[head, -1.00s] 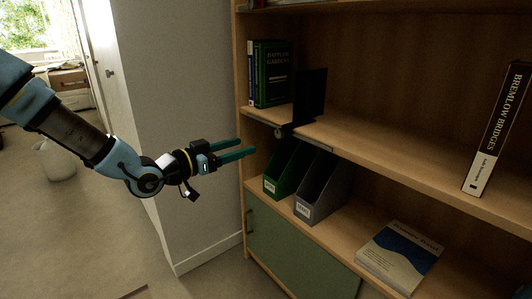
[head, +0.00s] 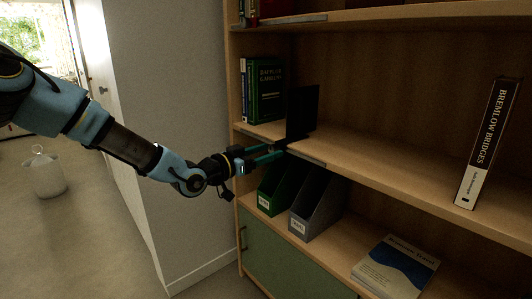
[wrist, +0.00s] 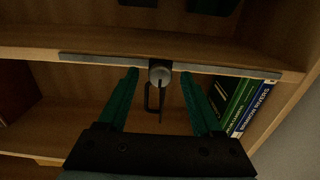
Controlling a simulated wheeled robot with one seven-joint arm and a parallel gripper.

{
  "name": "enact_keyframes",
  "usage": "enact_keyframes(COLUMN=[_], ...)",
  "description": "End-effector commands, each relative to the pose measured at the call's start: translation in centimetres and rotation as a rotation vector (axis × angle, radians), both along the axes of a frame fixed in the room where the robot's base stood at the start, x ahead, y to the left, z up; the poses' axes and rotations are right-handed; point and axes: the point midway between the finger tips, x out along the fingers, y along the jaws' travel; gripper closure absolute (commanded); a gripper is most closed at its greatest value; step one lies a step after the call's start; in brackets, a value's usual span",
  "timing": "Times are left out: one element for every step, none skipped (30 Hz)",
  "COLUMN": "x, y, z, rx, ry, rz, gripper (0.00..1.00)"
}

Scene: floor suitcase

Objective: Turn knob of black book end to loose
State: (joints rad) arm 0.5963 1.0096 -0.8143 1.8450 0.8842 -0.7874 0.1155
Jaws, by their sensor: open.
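The black book end (head: 301,112) stands upright on the middle shelf, right of the books. In the wrist view its small grey round knob (wrist: 159,72) sits at the rail on the shelf's front edge, with a dark slot line across its face. My gripper (head: 279,151) is open at the shelf edge just below the book end. In the wrist view its two green fingers (wrist: 159,76) stand either side of the knob, with a gap on both sides. In the head view the fingers hide the knob.
A metal rail (wrist: 225,71) runs along the shelf edge. Upright books (head: 266,92) stand left of the book end. A green file holder (head: 267,201) and a grey one (head: 309,214) stand on the shelf below. The shelf right of the book end is clear up to a leaning book (head: 488,140).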

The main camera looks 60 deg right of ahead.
Motion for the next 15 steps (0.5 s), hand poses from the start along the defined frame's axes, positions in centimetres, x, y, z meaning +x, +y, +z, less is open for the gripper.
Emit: enact_keyframes(x=[0.01,0.01,0.02,0.02,0.02,0.03,0.03,0.03,0.03,0.03,0.03,0.04,0.04,0.04,0.03], y=[0.01,0.01,0.02,0.02,0.03,0.02,0.02,0.03,0.03,0.03,0.03,0.04,0.04,0.04,0.04], z=[0.0,0.0,0.0,0.0,0.0,0.0,0.0,0.0,0.0,0.0,0.0,0.0,0.0,0.0,0.0], rx=[0.0,0.0,0.0,0.0,0.0,0.0,0.0,0.0,0.0,0.0,0.0,0.0,0.0,0.0,0.0], ry=[0.0,0.0,0.0,0.0,0.0,0.0,0.0,0.0,0.0,0.0,0.0,0.0,0.0,0.0,0.0], rz=[0.0,0.0,0.0,0.0,0.0,0.0,0.0,0.0,0.0,0.0,0.0,0.0,0.0,0.0,0.0], gripper=[0.33,0.33,0.33,0.34,0.38,0.42,0.45,0.49,0.53,0.57,0.6,0.65,0.68,0.71,0.76])
